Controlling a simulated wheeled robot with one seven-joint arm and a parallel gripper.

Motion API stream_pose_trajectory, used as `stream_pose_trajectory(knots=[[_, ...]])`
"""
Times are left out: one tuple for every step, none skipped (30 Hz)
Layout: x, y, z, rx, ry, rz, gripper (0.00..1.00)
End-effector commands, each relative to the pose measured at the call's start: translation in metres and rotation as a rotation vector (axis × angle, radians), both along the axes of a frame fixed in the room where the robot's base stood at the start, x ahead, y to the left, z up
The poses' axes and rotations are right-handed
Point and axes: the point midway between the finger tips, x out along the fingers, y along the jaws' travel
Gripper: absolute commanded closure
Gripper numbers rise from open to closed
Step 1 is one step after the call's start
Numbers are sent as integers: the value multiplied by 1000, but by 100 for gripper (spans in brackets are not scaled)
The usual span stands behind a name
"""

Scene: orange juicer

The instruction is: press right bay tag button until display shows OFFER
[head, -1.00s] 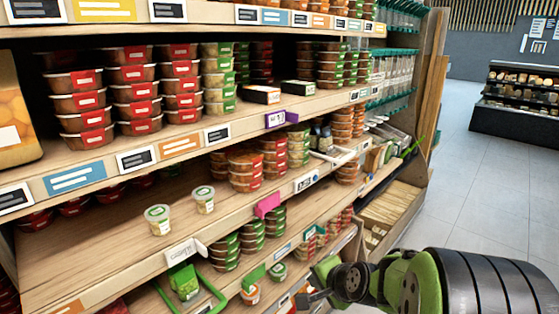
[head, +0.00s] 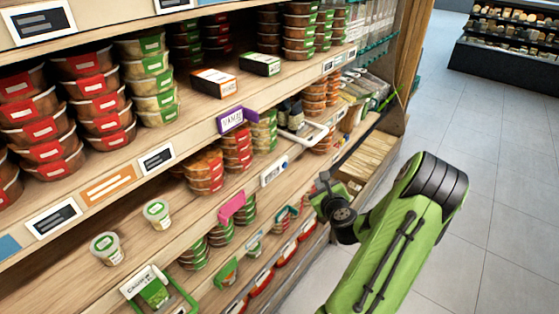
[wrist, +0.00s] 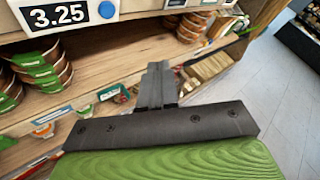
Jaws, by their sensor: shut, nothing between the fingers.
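A white electronic price tag (head: 274,171) sits on the middle shelf's front edge in the head view, left of my gripper. In the wrist view, a tag's dark display (wrist: 56,14) reads 3.25 at the top left.
A purple tag (head: 236,120) and a pink tag (head: 232,207) stick out from the shelf edges. A white handle-like loop (head: 305,134) juts out above my gripper. Stacked tubs (head: 205,170) fill the shelves. Open floor (head: 480,190) lies to the right.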

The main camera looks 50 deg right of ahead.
Motion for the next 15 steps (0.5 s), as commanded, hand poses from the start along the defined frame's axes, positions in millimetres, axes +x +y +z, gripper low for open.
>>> stream_pose_trajectory(knots=[[0,0,-1,0,1,1,100],[0,0,0,-1,1,1,100],[1,1,0,-1,2,2,100],[3,1,0,-1,2,4,100],[5,1,0,-1,2,5,100],[8,2,1,-1,3,7,100],[11,2,1,-1,3,7,100],[15,2,2,-1,3,7,100],[21,3,3,0,2,9,100],[25,3,3,0,3,8,100],[30,4,4,-2,4,9,100],[36,5,4,0,2,8,100],[41,5,4,0,3,8,100],[45,5,5,-1,3,9,100],[51,6,5,0,4,9,100]])
